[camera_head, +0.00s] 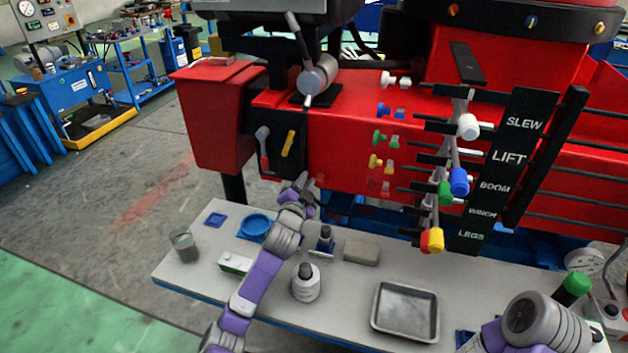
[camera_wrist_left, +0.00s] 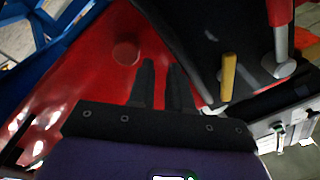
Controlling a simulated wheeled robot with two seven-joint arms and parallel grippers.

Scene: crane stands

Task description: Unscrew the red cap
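The red cap (camera_wrist_left: 126,50) is a round disc on the red crane panel (camera_wrist_left: 95,75), just ahead of and left of my left fingertips in the left wrist view. My left gripper (camera_wrist_left: 161,65) has two dark fingers with a narrow gap, red panel showing between them. It looks empty and apart from the cap. In the head view my left gripper (camera_head: 304,184) is in front of the red crane body (camera_head: 340,130), below the yellow handle (camera_head: 288,143). I cannot make out the cap there. Part of my right arm shows at the lower right; its gripper is not visible.
The yellow handle (camera_wrist_left: 228,77) sits on a black plate beside the fingers. Coloured levers (camera_head: 459,182) stand right of the gripper.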

